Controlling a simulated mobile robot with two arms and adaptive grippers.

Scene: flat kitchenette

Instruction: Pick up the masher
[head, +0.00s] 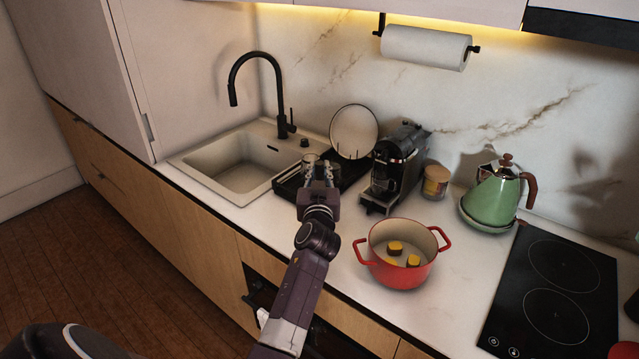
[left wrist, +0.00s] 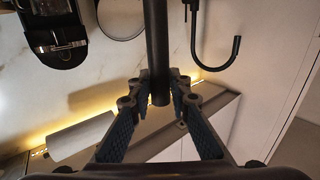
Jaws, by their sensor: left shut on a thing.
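My left gripper (head: 318,172) is over the black dish rack (head: 288,188) beside the sink. In the left wrist view, the gripper (left wrist: 160,82) is shut on a dark, straight rod, which looks like the handle of the masher (left wrist: 156,40). One end of the rod shows between the fingers and the rest runs out of the top of the picture. The masher's head is not visible, and I cannot make the masher out in the head view. My right gripper is not in view.
A round plate (head: 354,131) stands in the rack, with a glass (head: 309,163) near the fingers. A coffee machine (head: 396,165) is close on the right. The black faucet (head: 262,60) rises behind the sink (head: 225,165). A red pot (head: 402,270) stands nearer the front.

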